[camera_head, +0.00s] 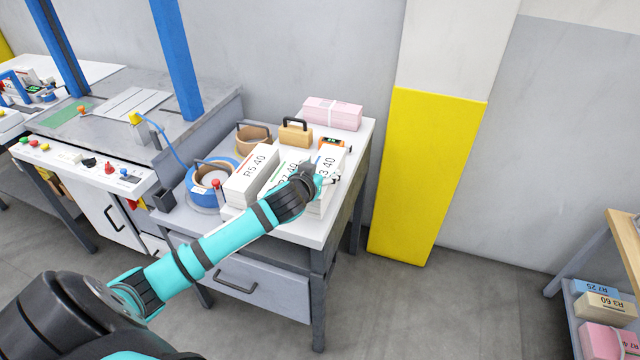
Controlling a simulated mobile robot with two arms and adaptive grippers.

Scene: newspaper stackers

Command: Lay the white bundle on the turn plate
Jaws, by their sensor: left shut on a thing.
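Several white bundles with printed labels stand on the side table. One, marked R5 40 (252,175), is at the left, and a second (290,158) is partly hidden by my arm. A third white bundle (329,159), its label ending in 3 40, is at the right. My left gripper (331,179) is over this right bundle and shut on it; the wrist hides much of the grip, and I cannot tell whether it is lifted. A light grey square plate (137,103), perhaps the turn plate, lies bare on the machine's top. My right gripper is out of view.
The side table (356,150) also bears a pink bundle (332,113), a wooden block with a handle (295,134), an orange tool (333,142) and tape rolls (207,184). A blue post (177,60) and a yellow-topped lamp (136,119) stand by the machine plate.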

